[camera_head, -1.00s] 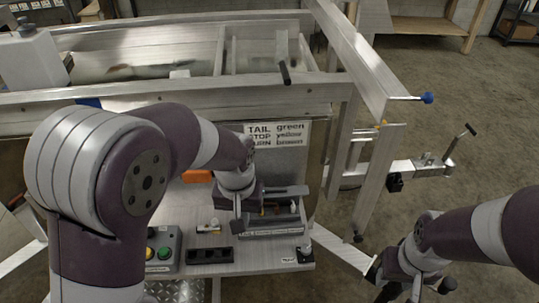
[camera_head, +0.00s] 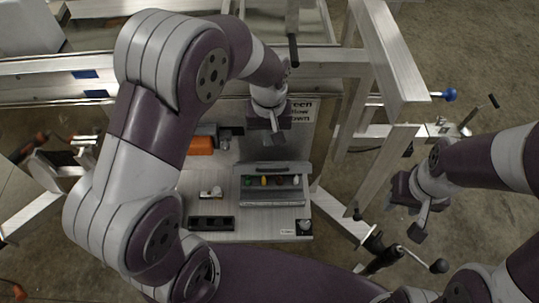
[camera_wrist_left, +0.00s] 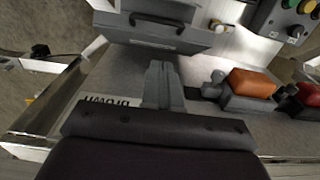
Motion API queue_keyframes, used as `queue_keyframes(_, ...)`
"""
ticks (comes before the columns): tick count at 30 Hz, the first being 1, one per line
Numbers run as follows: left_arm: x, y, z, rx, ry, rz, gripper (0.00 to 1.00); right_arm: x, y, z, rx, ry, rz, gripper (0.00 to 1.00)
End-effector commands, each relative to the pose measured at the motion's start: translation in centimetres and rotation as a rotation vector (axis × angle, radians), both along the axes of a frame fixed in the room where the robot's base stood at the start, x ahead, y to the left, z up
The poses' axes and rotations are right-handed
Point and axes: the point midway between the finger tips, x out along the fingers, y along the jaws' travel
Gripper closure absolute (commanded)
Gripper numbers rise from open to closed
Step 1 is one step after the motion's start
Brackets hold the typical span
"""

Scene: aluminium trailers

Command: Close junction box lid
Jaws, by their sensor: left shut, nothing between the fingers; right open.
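The junction box (camera_head: 272,198) sits on the workbench and shows its open inside with green, yellow, red and white parts in a row. Its lid (camera_head: 272,168), with a dark handle, stands raised along the box's far edge. In the left wrist view the lid (camera_wrist_left: 165,38) fills the top, its dark bar handle facing the camera. My left gripper (camera_head: 275,127) is shut and empty, just beyond the lid and apart from it; its fingers (camera_wrist_left: 163,75) point toward the lid. My right gripper (camera_head: 405,218) is open and empty, right of the bench.
An orange-topped part (camera_head: 202,145) lies left of my left gripper, and also shows in the left wrist view (camera_wrist_left: 250,83). A black block (camera_head: 211,222) and a small part (camera_head: 210,193) lie left of the box. A trailer rail (camera_head: 320,60) stands behind.

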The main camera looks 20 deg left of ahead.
Motion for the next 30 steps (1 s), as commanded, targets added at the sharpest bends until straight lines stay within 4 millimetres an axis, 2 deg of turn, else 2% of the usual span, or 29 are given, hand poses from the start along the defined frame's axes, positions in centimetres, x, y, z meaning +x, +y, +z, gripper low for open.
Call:
queue_keyframes(5, 0.0, 0.1, -3.8, 0.001, 0.003, 0.000, 1.00, 0.0, 0.0, 0.4, 0.000, 0.000, 0.000, 0.55)
queue_keyframes(12, -2.1, -0.6, -6.1, 0.000, 0.000, -0.001, 1.00, 0.0, 0.0, 1.0, 0.000, 0.000, 0.000, 0.55)
queue_keyframes(30, -2.6, -0.7, -7.0, 0.004, -0.014, -0.001, 1.00, 0.0, 0.0, 0.6, 0.000, 0.000, 0.000, 0.55)
